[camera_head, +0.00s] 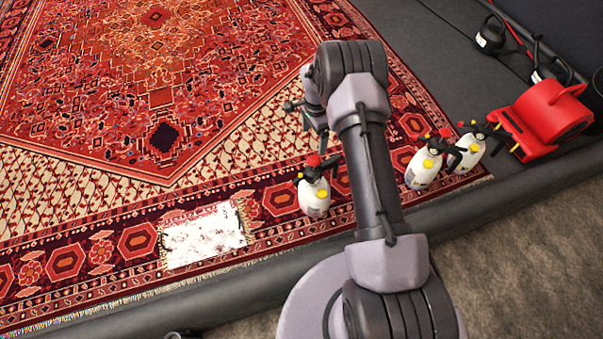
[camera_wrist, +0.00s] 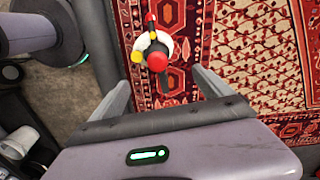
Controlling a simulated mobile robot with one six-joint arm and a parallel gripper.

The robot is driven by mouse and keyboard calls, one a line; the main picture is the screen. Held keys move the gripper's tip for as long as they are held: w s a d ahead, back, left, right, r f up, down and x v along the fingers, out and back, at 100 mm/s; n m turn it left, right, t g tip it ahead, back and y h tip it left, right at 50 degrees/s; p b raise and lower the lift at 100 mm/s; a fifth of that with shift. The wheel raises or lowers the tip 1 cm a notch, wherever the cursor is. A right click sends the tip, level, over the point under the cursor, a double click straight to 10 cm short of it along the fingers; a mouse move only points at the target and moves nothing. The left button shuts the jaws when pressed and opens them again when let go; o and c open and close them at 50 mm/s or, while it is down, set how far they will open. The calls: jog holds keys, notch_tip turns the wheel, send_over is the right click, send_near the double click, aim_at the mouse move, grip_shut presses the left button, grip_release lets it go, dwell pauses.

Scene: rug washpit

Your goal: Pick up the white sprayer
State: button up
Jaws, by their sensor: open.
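A white sprayer (camera_head: 313,198) with a black and red top and yellow parts stands upright on the rug's border, just left of my arm in the head view. Two similar white sprayers, one nearer (camera_head: 422,170) and one farther (camera_head: 467,153), stand to the right of my arm. My gripper (camera_wrist: 160,77) is open and empty. In the wrist view, a white sprayer (camera_wrist: 145,42) is seen from above, beyond and between the two spread fingers, not gripped. In the head view, my arm partly hides the gripper, so its fingertips are unclear.
A patterned red rug (camera_head: 215,60) covers the floor, with a stained white patch (camera_head: 203,236) at its border. A red blower (camera_head: 548,117) stands at the right, with black equipment (camera_head: 491,35) behind. A dark raised edge (camera_head: 470,208) runs along the rug's near side.

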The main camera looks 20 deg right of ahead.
aim_at(314, 170)
jog(key=f+b, duration=0.2)
jog(key=f, duration=0.4)
jog(key=f+b, duration=0.2)
jog(key=f, duration=0.4)
jog(key=f+b, duration=0.3)
jog(key=f, duration=0.2)
jog(key=shift+s+d+f, duration=0.25)
jog(key=shift+d+f, duration=0.05)
jog(key=shift+f, duration=0.1)
jog(key=shift+r, duration=0.2)
jog(key=shift+c, duration=0.7)
grip_shut()
